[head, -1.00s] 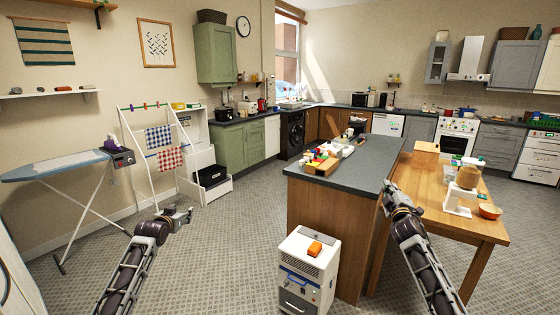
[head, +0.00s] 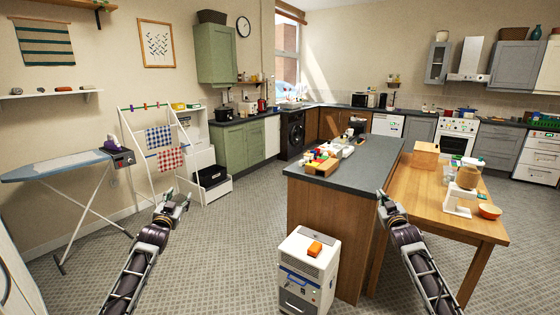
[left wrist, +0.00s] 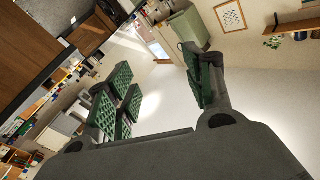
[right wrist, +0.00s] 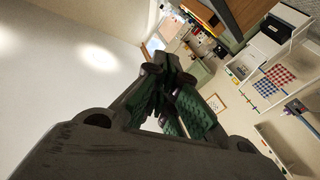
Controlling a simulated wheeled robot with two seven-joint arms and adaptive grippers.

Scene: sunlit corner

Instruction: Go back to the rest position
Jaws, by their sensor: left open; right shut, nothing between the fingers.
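My left gripper (head: 173,198) is raised over the open floor, in front of the clothes airer in the head view. It is open and empty; the left wrist view shows its green-padded fingers (left wrist: 160,90) spread apart. My right gripper (head: 382,197) is raised beside the right side of the island in the head view. The right wrist view shows its green-padded fingers (right wrist: 172,100) together with nothing between them. Neither gripper appears to touch anything, though the right one's distance from the island edge is hard to tell.
The island (head: 345,180) with a tray of coloured blocks (head: 322,165) stands in the middle. A wooden table (head: 425,200) is at right. A white cabinet (head: 306,268) stands in front, with an orange item (head: 315,248) on top. An ironing board (head: 65,166) is at left.

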